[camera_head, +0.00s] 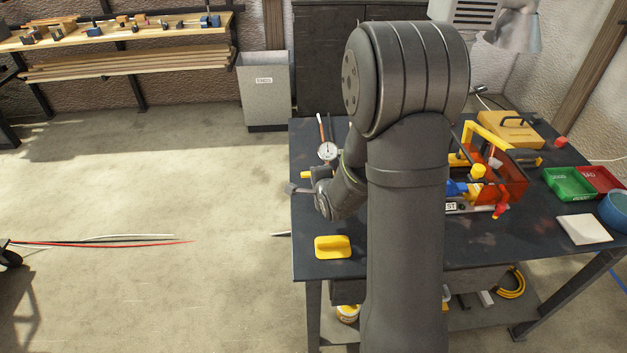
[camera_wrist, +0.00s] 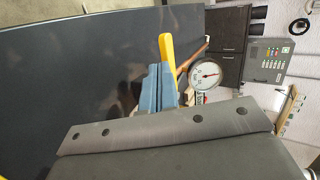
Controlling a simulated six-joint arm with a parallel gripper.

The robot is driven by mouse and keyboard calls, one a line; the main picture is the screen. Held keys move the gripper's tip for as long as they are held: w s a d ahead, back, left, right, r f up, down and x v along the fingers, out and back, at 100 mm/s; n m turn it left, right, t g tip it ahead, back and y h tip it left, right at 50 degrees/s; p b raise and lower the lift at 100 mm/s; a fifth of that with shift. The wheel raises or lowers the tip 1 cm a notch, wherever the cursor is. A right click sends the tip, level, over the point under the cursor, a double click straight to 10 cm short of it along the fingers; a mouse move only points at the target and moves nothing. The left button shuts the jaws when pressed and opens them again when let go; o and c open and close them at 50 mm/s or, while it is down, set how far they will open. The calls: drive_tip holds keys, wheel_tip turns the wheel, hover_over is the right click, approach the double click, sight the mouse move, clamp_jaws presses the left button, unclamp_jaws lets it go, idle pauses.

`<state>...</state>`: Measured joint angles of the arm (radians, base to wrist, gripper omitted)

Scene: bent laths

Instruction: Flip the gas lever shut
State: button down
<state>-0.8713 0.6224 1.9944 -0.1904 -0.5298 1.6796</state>
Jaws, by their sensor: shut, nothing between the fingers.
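In the wrist view, a yellow lever-like handle (camera_wrist: 168,52), which looks like the gas lever, stands just beyond my fingertips. A yellow piece (camera_head: 307,175) beside my wrist in the head view may be the same handle. My gripper (camera_wrist: 158,76) has blue fingers, closed together with nothing between them. They overlap the lower end of the handle in the picture; I cannot tell whether they touch it. A round white dial gauge (camera_wrist: 205,75) is right of the fingers; it also shows in the head view (camera_head: 327,151). My arm hides the handle's mounting.
On the dark bench (camera_head: 385,262) lie a yellow block (camera_head: 332,247) near the front edge, a cluttered red and yellow fixture (camera_head: 495,175), a green tray (camera_head: 570,184), a red tray (camera_head: 602,179) and a white pad (camera_head: 584,229). The floor left of the bench is mostly clear.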

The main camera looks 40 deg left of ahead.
drive_tip(key=s+d, duration=0.2)
drive_tip(key=s, duration=0.1)
drive_tip(key=shift+s+d+r, duration=0.15)
drive_tip(key=shift+s+d, duration=0.05)
drive_tip(key=shift+d, duration=0.1)
drive_tip(key=s+a+v, duration=0.1)
drive_tip(key=v, duration=0.8)
drive_tip(key=shift+d+r, duration=0.2)
drive_tip(key=shift+s, duration=0.1)
drive_tip(key=x, duration=0.6)
drive_tip(key=w+d+x, duration=0.1)
drive_tip(key=x, duration=0.2)
drive_tip(key=shift+w+a+f, duration=0.2)
drive_tip(key=shift+w, duration=0.05)
drive_tip(key=w+a, duration=0.2)
drive_tip(key=shift+w+a+f, duration=0.1)
drive_tip(key=shift+w+f, duration=0.05)
drive_tip(key=shift+w, duration=0.2)
drive_tip(key=shift+w+a, duration=0.2)
drive_tip(key=shift+w, duration=0.05)
drive_tip(key=shift+a, duration=0.2)
